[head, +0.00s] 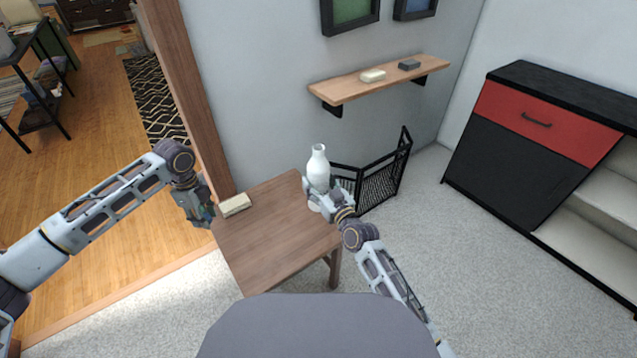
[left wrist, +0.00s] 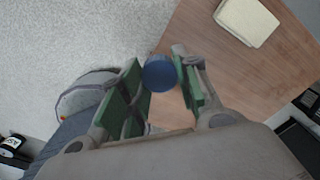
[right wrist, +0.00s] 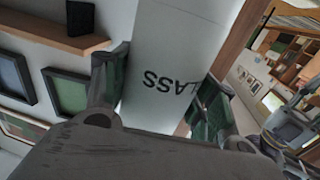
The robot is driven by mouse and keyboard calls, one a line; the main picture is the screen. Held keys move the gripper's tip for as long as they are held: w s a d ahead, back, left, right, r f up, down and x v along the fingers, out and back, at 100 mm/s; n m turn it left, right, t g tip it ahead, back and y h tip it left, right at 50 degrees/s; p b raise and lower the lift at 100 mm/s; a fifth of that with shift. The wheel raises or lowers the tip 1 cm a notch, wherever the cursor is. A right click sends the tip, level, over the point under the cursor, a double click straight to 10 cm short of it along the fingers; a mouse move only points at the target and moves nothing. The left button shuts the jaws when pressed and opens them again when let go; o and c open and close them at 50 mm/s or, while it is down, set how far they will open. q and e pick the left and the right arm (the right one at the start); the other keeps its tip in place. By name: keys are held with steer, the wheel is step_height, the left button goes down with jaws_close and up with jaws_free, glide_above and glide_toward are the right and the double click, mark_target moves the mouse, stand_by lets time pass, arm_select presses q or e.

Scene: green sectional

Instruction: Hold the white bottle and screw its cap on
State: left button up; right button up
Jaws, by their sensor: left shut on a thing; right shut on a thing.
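The white bottle (head: 318,164) is upright at the far right corner of the wooden table (head: 268,240). Its neck shows no cap on top. My right gripper (head: 323,198) is shut on its lower body and hides part of it. I cannot tell whether its base touches the table. In the right wrist view the bottle (right wrist: 172,50) lies between the fingers, with dark lettering on it. My left gripper (head: 204,214) is at the table's left edge, apart from the bottle. In the left wrist view a round blue cap (left wrist: 160,75) sits between its fingertips.
A cream block (head: 235,205) lies on the table's left edge, close to my left gripper. A wall shelf (head: 375,82) with two small blocks is above and behind the bottle. A black mesh screen (head: 385,178) stands behind the table. The table's middle is clear.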

steer(key=shift+r, duration=0.1)
steer(key=shift+c, duration=1)
arm_select(q)
steer(key=shift+n, duration=0.3)
